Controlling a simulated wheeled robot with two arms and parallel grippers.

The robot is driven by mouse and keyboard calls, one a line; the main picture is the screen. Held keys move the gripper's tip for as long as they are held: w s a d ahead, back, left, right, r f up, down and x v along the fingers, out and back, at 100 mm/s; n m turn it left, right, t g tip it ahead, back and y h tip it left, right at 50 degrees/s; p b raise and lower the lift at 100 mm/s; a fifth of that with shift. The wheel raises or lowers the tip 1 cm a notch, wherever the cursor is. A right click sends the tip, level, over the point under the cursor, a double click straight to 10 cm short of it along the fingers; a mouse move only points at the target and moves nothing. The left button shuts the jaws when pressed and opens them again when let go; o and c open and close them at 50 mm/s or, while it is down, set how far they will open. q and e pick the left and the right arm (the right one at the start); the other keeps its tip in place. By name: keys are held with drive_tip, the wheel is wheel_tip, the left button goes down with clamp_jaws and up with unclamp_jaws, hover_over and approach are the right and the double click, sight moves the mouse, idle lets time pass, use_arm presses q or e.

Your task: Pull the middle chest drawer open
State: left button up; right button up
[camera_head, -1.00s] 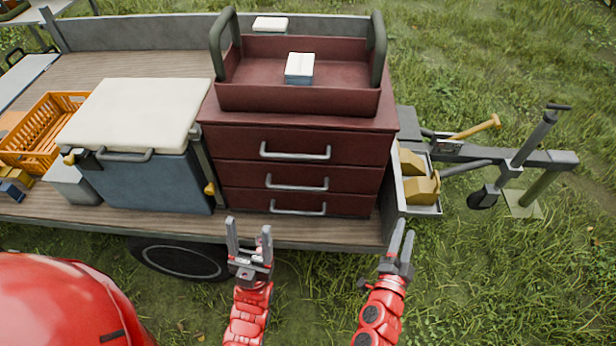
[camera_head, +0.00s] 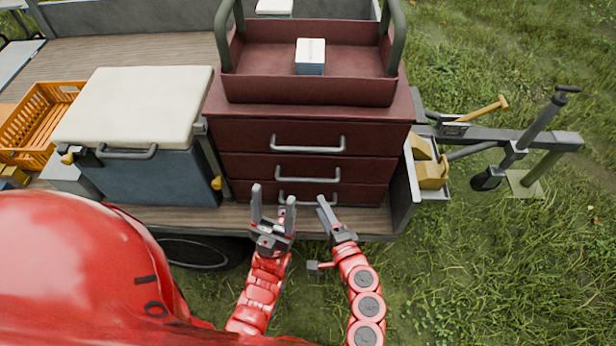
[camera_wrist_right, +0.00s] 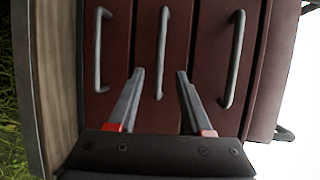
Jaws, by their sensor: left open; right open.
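The dark red chest (camera_head: 236,136) stands on the trailer bed with three drawers, all shut. The middle drawer (camera_head: 240,166) has a grey bar handle (camera_head: 308,178); it also shows in the right wrist view (camera_wrist_right: 163,50), turned sideways. My right gripper (camera_head: 325,204) is open and empty in front of the chest. In the right wrist view its fingertips (camera_wrist_right: 159,74) lie on either side of the middle handle's near end in the picture; the remaining gap in depth is unclear. My left gripper (camera_head: 273,195) is open and empty, in front of the chest's lower left part, partly covering the bottom handle.
An open red tray (camera_head: 308,92) with a small box (camera_head: 310,57) tops the chest. A blue cooler (camera_head: 150,180) with a white lid stands left. A grey side bin (camera_head: 434,194) with yellow blocks is at the right. The trailer edge runs below the drawers.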

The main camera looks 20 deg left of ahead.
sight(307, 179)
drive_tip(key=p+x, duration=0.1)
drive_tip(key=x, duration=1)
drive_tip(key=shift+w+a+f, duration=0.1)
drive_tip(key=shift+w+a, duration=0.1)
drive_tip(key=shift+w, duration=0.15)
clamp_jaws()
idle(0.9)
